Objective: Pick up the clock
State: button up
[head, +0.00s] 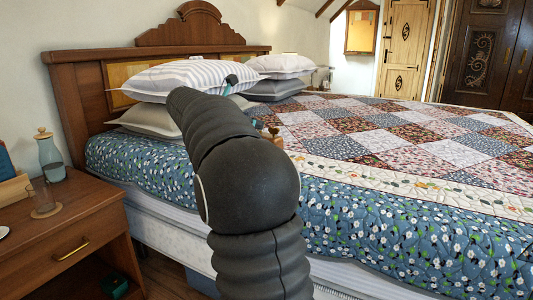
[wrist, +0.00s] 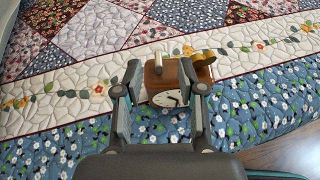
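The clock (wrist: 168,98) is a small brown wooden one with a white face and a round brass-coloured part beside its top. In the wrist view it stands on the bed's quilt, between the two fingers of my gripper (wrist: 163,92). The fingers are spread, one on each side of the clock; firm contact with both sides does not show. In the head view my dark arm hides most of the clock, and only a small brown piece of it (head: 273,135) shows just right of the arm.
The bed (head: 400,215) has a patchwork and blue floral quilt. Striped and grey pillows (head: 185,75) lie by the wooden headboard (head: 80,95). A nightstand (head: 65,230) with a bottle (head: 50,155) and a glass stands at the left. The quilt around the clock is mostly clear.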

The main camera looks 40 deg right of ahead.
jog(key=x, duration=0.4)
jog(key=shift+w+d+f+b, duration=0.15)
jog(key=shift+d+f+b, duration=0.15)
jog(key=shift+b, duration=0.05)
grip_shut()
jog(key=shift+r, duration=0.1)
